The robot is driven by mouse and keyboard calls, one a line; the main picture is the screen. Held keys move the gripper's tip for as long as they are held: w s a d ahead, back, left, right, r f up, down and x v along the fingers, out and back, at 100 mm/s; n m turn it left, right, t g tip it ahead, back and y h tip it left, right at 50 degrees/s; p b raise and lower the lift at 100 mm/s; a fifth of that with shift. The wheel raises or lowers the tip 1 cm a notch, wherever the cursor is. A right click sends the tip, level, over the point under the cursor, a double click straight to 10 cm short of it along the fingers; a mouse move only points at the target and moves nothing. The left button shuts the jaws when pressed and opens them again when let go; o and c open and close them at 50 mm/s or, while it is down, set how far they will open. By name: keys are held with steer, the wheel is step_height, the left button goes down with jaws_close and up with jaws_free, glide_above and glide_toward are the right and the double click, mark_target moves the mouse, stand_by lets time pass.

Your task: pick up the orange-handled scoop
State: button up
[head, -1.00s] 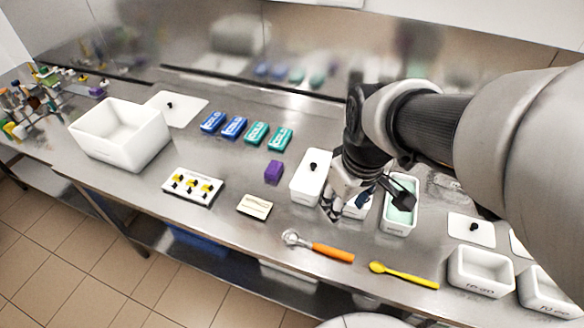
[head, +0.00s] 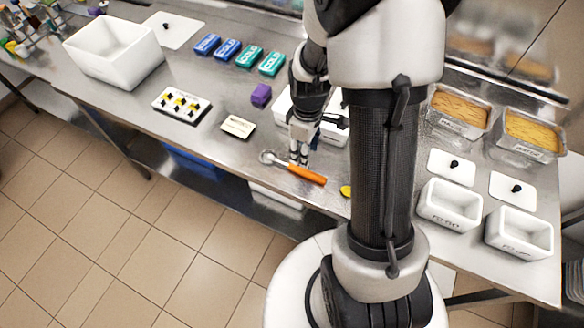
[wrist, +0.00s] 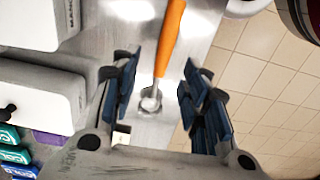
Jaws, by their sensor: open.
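The orange-handled scoop (head: 306,174) lies on the steel counter near its front edge, metal head to the left and orange handle to the right. My gripper (head: 299,158) is just above the scoop, over the part where head and handle meet. In the wrist view the scoop (wrist: 170,38) runs lengthwise between the fingers of my open gripper (wrist: 157,85). Its round head shows low between them. The fingers stand apart on both sides of it. I cannot tell the exact height of the fingertips above the counter.
A yellow spoon (head: 346,191) lies right of the scoop, mostly hidden by my arm. White tubs (head: 449,204) stand at the right. The counter's front edge is close to the scoop.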

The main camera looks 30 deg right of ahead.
mark_target(304, 170)
step_height(304, 170, down, 3)
steer(key=shift+f+b, duration=0.15)
steer(key=shift+b, duration=0.2)
steer(key=shift+s+a+f+b, duration=0.15)
steer(key=shift+f+b, duration=0.4)
steer(key=shift+f, duration=0.8)
steer(key=shift+s+a+f+b, duration=0.15)
steer(key=shift+f+b, duration=0.35)
steer(key=shift+f, duration=0.85)
steer(key=shift+d+r, duration=0.1)
steer(key=shift+c, duration=0.2)
jaws_close()
